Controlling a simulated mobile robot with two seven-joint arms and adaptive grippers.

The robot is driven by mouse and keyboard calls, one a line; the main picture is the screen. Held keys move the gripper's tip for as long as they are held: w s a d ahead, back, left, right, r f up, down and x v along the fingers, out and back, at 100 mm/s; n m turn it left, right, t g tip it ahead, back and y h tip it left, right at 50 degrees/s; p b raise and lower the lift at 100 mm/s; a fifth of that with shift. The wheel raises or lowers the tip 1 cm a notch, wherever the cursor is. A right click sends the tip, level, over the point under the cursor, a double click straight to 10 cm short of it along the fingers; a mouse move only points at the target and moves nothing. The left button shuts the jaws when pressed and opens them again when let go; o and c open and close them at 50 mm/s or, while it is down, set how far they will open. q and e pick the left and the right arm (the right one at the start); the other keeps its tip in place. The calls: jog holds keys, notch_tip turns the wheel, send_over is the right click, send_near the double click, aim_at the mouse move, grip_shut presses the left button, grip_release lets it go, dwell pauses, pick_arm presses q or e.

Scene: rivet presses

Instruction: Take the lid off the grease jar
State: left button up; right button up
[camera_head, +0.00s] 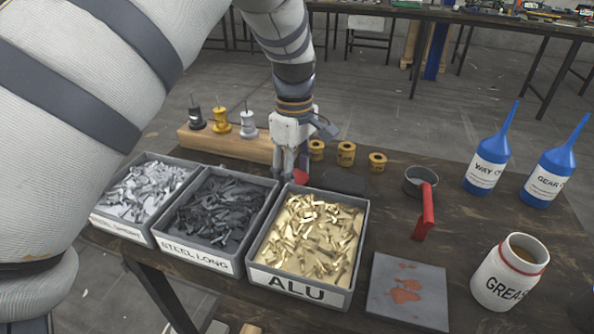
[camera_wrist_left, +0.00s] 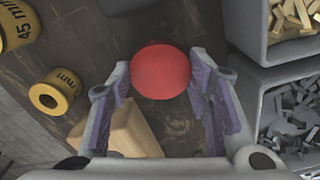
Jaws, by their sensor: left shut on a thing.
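The grease jar (camera_head: 497,283) is a white jar with a red band near its mouth, lettered "GREAS". It stands upright at the front right of the table, its mouth open and brownish contents showing. My left gripper (camera_head: 291,176) is far from it, behind the ALU bin and pointing down. It is shut on a round red lid (camera_wrist_left: 161,71), which sits between the fingertips in the wrist view. A bit of the lid (camera_head: 301,177) shows beside the fingers in the head view. Whether the lid touches the table is unclear. My right gripper is not in view.
The ALU bin (camera_head: 298,286) and two other rivet bins stand in front of the gripper. A wooden block with spools (camera_head: 248,124) and yellow rings (camera_head: 346,154) lie behind. A tin (camera_head: 416,179), a red-handled tool (camera_head: 426,212), a stained plate (camera_head: 407,292) and blue-topped bottles (camera_head: 487,160) stand right.

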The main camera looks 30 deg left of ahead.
pick_arm(q)
jog(key=shift+r, duration=0.1)
jog(key=shift+f, duration=0.2)
jog(key=o, duration=1.3)
